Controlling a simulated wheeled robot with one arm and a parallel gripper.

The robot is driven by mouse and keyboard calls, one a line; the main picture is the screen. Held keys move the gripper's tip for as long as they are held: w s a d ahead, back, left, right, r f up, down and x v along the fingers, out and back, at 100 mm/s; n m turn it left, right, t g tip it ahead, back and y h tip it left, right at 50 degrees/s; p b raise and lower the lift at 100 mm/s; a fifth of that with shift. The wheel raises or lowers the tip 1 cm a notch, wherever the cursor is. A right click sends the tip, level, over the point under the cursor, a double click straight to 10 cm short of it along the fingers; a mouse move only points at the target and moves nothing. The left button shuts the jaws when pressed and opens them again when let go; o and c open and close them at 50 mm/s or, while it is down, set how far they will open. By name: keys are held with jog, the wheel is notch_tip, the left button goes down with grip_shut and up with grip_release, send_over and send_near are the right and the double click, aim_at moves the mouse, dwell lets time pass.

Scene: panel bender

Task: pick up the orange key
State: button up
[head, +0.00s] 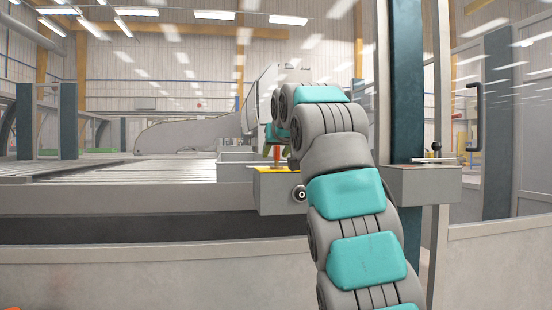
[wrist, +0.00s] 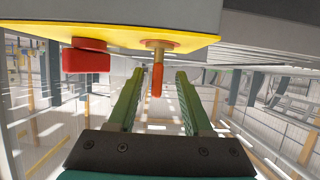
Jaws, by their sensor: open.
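The orange key (wrist: 156,80) shows in the wrist view as a narrow orange grip on a metallic stem, attached to a yellow panel (wrist: 110,34). In the head view my arm largely hides the gripper.
A red button (wrist: 87,57) sits on the same yellow panel beside the key. A long grey machine bed (head: 130,198) stretches left. A dark post (head: 407,95) and another grey box (head: 425,185) with a black-knobbed lever stand right of my arm.

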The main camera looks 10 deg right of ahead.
aim_at(275, 158)
jog(key=p+x, duration=0.1)
jog(key=x, duration=0.4)
jog(key=shift+s+d+f, duration=0.1)
jog(key=shift+d, duration=0.05)
jog(key=shift+c, duration=0.2)
grip_shut()
